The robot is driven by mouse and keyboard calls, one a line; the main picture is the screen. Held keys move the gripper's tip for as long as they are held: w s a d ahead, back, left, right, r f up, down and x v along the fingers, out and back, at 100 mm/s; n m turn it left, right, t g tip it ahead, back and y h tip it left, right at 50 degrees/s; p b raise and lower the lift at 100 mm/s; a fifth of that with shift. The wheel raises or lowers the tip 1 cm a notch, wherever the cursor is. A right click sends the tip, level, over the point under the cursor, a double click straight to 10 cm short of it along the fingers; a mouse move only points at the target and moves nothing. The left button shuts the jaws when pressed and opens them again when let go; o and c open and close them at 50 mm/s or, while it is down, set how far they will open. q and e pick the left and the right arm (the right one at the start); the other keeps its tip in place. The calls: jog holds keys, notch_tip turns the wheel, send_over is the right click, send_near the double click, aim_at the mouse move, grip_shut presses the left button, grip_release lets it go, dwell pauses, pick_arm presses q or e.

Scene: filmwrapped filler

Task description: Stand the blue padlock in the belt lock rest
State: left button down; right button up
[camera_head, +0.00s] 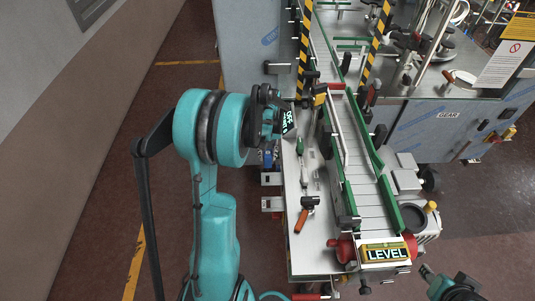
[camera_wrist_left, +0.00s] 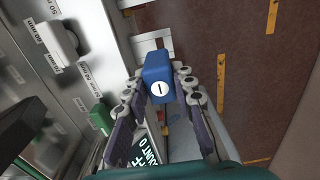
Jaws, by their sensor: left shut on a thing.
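The blue padlock (camera_wrist_left: 158,72) shows in the left wrist view with a white round mark on its facing side. My left gripper (camera_wrist_left: 160,90) is shut on it, a finger on each side. In the head view my left gripper (camera_head: 270,112) is over the left edge of the machine and mostly hidden by its own arm. A small blue patch (camera_head: 268,159) shows just below it; I cannot tell if this is the padlock. I cannot make out the belt lock rest. My right gripper (camera_head: 429,274) is at the lower right, its fingers too small to read.
A conveyor belt (camera_head: 362,160) with green rails runs along the machine. A yellow LEVEL sign (camera_head: 384,253) is on the near end. Open floor (camera_head: 130,110) lies left.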

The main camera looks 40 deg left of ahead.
pick_arm(q)
jog(key=shift+f+b, duration=4.15)
jog(key=shift+f, duration=0.65)
jog(key=shift+s+f+b, duration=0.1)
jog(key=shift+f+b, duration=0.2)
jog(key=c, duration=1.2)
grip_release()
jog(key=shift+r, duration=0.1)
notch_tip(320, 180, up, 12)
jog(key=shift+f, duration=0.1)
jog(key=shift+d, duration=0.1)
